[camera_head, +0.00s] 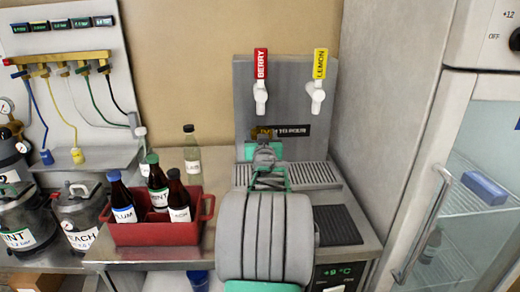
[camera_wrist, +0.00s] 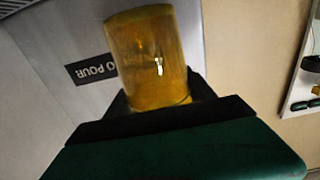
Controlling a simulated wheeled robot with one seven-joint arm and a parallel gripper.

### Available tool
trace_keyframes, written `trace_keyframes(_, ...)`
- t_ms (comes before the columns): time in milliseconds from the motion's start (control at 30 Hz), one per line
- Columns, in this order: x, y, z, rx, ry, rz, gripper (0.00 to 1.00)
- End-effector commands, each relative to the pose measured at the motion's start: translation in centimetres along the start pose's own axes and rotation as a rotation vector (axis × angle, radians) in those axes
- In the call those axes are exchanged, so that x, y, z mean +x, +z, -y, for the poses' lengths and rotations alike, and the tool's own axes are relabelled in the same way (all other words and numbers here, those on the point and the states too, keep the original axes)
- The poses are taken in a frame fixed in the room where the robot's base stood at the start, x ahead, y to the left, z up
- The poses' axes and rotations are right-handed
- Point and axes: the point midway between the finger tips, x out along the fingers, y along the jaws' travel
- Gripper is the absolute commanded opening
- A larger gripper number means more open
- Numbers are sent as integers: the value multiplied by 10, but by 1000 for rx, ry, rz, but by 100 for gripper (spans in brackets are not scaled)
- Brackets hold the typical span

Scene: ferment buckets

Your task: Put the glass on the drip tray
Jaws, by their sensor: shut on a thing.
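The glass (camera_wrist: 148,50), filled with amber liquid, is between the dark fingers of my gripper (camera_wrist: 165,105) in the wrist view. My gripper is shut on it. In the head view my gripper (camera_head: 267,160) is over the left part of the slatted drip tray (camera_head: 318,174), in front of the grey dispenser panel. Only a small amber patch of the glass (camera_head: 264,133) shows there; my arm hides the rest. I cannot tell whether the glass touches the tray. The red BERRY tap (camera_head: 260,80) is above my gripper, and the yellow LEMON tap (camera_head: 318,80) is to the right.
A red crate (camera_head: 160,232) with several labelled bottles stands left of the dispenser, a clear bottle (camera_head: 192,158) behind it. A black mat (camera_head: 338,224) lies in front of the tray. A glass-door fridge (camera_head: 450,190) is at right, metal kegs (camera_head: 80,212) at left.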

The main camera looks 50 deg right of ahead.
Motion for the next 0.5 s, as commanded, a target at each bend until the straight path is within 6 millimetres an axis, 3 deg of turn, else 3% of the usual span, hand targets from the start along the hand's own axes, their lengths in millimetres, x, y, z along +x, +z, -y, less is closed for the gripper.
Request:
trace_keyframes(200, 25, 28, 1, 0, 0, -3, 13)
trace_keyframes(367, 34, 40, 1, 0, 0, -2, 13)
trace_keyframes(500, 33, 65, 1, 1, 0, -1, 13)
